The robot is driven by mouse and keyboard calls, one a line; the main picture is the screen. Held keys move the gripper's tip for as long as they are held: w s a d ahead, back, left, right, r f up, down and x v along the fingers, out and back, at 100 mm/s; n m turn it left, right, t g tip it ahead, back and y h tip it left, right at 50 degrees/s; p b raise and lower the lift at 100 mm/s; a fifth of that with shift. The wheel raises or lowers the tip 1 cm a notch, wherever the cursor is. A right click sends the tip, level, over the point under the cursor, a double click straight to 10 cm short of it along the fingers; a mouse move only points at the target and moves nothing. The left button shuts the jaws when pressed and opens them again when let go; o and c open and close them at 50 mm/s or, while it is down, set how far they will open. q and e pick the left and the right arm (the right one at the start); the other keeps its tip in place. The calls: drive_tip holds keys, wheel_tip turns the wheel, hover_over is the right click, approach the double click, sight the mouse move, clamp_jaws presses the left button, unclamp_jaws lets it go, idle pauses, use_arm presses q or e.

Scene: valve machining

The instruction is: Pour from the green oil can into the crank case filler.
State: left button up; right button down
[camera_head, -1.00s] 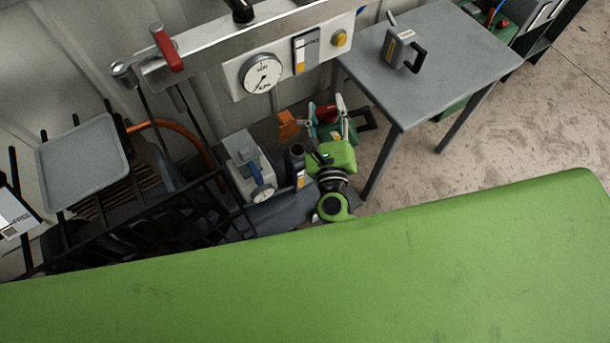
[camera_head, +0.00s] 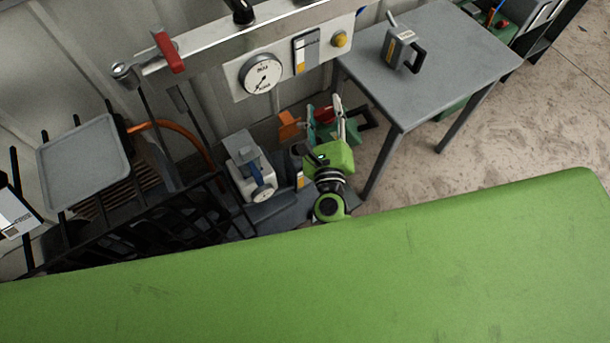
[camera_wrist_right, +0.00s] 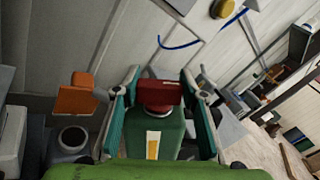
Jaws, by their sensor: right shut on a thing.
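The green oil can (camera_wrist_right: 155,134), with a red cap and a yellow-white label, is held between the two fingers of my right gripper (camera_wrist_right: 160,108). In the head view, the can (camera_head: 323,131) and my right gripper (camera_head: 325,114) are beyond the green wrist, which partly hides them. An orange piece (camera_wrist_right: 76,97) shows just left of the fingers; I cannot tell whether it belongs to the can. A dark round opening, apparently the crank case filler (camera_wrist_right: 72,138), is lower left of the can and apart from it. My left gripper is not in view.
A pale grey machine with a dial (camera_head: 249,168) stands left of my right wrist. A gauge panel (camera_head: 262,74) and metal rail are behind. A grey table (camera_head: 450,45) with a grey can (camera_head: 397,48) stands right. A black rack (camera_head: 150,215) is at left.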

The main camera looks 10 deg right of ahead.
sight(314, 114)
drive_tip(key=shift+a, duration=0.15)
drive_tip(key=shift+w+a+f+n, duration=0.1)
drive_tip(key=shift+a+n, duration=0.05)
drive_tip(key=shift+n, duration=0.35)
drive_tip(key=shift+a+f+n, duration=0.15)
drive_tip(key=shift+a+n, duration=0.05)
drive_tip(key=shift+n, duration=0.2)
idle(1.2)
drive_tip(key=shift+a+f, duration=0.15)
idle(0.9)
drive_tip(key=shift+w+a+f+n, duration=0.1)
drive_tip(key=shift+a+f+n, duration=0.15)
drive_tip(key=shift+n, duration=0.35)
idle(1.0)
drive_tip(key=shift+w+a+f+n, duration=0.1)
drive_tip(key=shift+a+f+n, duration=0.25)
drive_tip(key=shift+n, duration=0.15)
idle(0.6)
